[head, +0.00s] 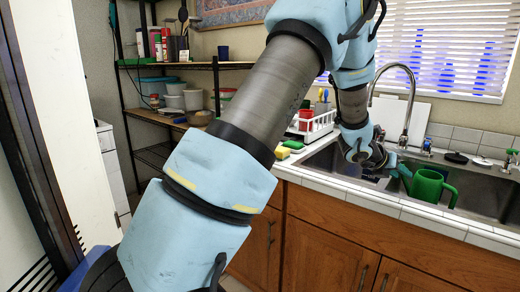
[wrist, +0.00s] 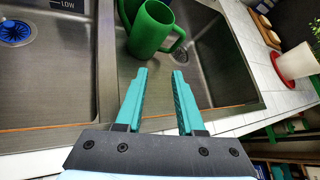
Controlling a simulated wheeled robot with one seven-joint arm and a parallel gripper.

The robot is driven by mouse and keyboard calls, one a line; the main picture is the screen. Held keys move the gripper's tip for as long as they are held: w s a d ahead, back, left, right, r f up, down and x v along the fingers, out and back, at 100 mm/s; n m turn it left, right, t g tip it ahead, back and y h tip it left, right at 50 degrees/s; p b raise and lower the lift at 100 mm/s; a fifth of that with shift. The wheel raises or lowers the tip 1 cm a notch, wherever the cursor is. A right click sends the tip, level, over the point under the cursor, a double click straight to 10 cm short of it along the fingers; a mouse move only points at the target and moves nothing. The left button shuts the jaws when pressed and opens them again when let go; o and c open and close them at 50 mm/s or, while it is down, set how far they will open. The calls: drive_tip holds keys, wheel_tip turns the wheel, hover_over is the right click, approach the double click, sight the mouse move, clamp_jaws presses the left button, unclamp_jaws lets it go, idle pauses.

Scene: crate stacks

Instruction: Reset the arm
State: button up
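My gripper (head: 399,167) is over the sink in the head view, just left of a green mug. In the wrist view its two teal fingers (wrist: 159,72) are apart with nothing between them. The green mug (head: 427,186) is at the sink with its handle to the right. It also shows in the wrist view (wrist: 152,30), just beyond the fingertips; a small gap seems to lie between them. My arm stretches across the middle of the head view and hides part of the counter and wall.
The steel sink (head: 325,158) is set in a white tiled counter (head: 345,192). A tall faucet (head: 407,105) rises behind my gripper. A white dish rack (head: 318,124) and sponges (head: 293,145) stand left of the sink. A shelf with containers (head: 172,98) is at the back left.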

drive_tip(key=w+a+n+y, duration=0.1)
drive_tip(key=a+n, duration=0.2)
drive_tip(key=a, duration=0.1)
drive_tip(key=w+a+n+t+y, duration=0.1)
drive_tip(key=w+a+n, duration=0.1)
drive_tip(key=a+n, duration=0.1)
drive_tip(key=w+a+n+t+y, duration=0.1)
drive_tip(key=w+a+n, duration=0.1)
drive_tip(key=a, duration=0.3)
drive_tip(key=shift+a+r+n, duration=0.3)
drive_tip(key=shift+r+n, duration=0.05)
drive_tip(key=shift+n, duration=0.45)
drive_tip(key=s+a+f+n+g+y, duration=0.1)
drive_tip(key=s+a+n+y, duration=0.3)
drive_tip(key=a+n, duration=0.85)
drive_tip(key=s+a+f+n+y, duration=0.1)
drive_tip(key=s+a+n+y, duration=0.25)
drive_tip(key=a+n, duration=0.85)
drive_tip(key=s+a+n+g, duration=0.4)
drive_tip(key=s+a+n, duration=0.5)
drive_tip(key=s, duration=0.4)
drive_tip(key=shift+a+f, duration=0.45)
drive_tip(key=shift+a, duration=0.25)
